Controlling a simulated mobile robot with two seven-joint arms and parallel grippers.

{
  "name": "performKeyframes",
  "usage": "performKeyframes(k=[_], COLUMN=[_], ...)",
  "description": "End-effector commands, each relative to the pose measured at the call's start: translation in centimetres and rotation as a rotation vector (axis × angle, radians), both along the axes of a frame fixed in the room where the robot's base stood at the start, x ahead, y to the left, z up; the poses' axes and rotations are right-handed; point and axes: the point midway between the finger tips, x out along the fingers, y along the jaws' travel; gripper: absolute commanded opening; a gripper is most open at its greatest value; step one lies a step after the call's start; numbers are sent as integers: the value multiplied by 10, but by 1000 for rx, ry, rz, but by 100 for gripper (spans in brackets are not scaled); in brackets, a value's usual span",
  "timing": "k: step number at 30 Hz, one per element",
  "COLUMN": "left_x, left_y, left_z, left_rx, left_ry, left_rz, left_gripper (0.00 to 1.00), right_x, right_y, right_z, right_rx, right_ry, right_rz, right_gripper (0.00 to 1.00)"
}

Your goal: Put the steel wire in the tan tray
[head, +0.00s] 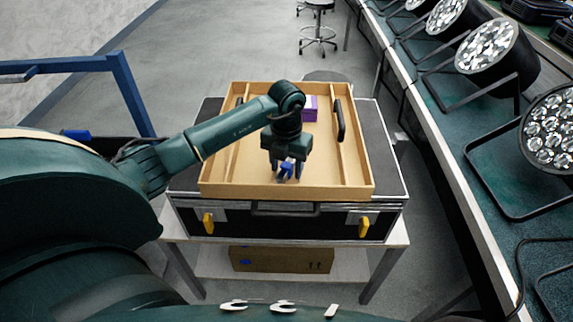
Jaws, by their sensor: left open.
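The tan tray (215,188) is a shallow wooden box with dividers, lying on top of a black case. My left gripper (287,172) is over the front middle of the tray, pointing down, with blue fingertips. It is open, and I see nothing between the fingers. I cannot make out the steel wire; my left arm and gripper hide part of the tray. My right gripper is not in view.
A purple box (310,108) and a black handle-like piece (340,119) are in the tray. The black case (290,225) stands on a pale table with a cardboard box (280,260) below. Par lamps (487,45) line the right bench. A blue frame (125,85) stands at left.

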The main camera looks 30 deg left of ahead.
Motion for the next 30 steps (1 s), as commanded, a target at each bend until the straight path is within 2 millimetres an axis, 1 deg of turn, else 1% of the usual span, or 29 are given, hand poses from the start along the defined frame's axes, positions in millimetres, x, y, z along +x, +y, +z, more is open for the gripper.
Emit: performKeyframes(k=[5,12,15,18,21,26,28,29,30], left_x=[1,1,1,1,1,0,-2,-3,-6], left_y=[0,0,0,0,0,-1,-9,-17,-32], left_z=[23,76,95,109,117,121,115,111,101], left_rx=[1,1,0,-1,0,-3,-33,-62,-118], left_ry=[-6,-6,-5,-3,-2,1,3,3,6], left_rz=[0,-1,-1,-1,1,-2,-21,-39,-71], left_gripper=[49,49,49,49,49,49,49,49,49], right_x=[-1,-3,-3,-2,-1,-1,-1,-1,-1], right_y=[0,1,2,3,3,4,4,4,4], right_z=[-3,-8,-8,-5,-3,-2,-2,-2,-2], right_rx=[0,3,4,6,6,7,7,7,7], right_ry=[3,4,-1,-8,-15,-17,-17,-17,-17], right_rz=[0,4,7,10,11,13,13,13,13], right_gripper=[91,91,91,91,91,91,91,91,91])
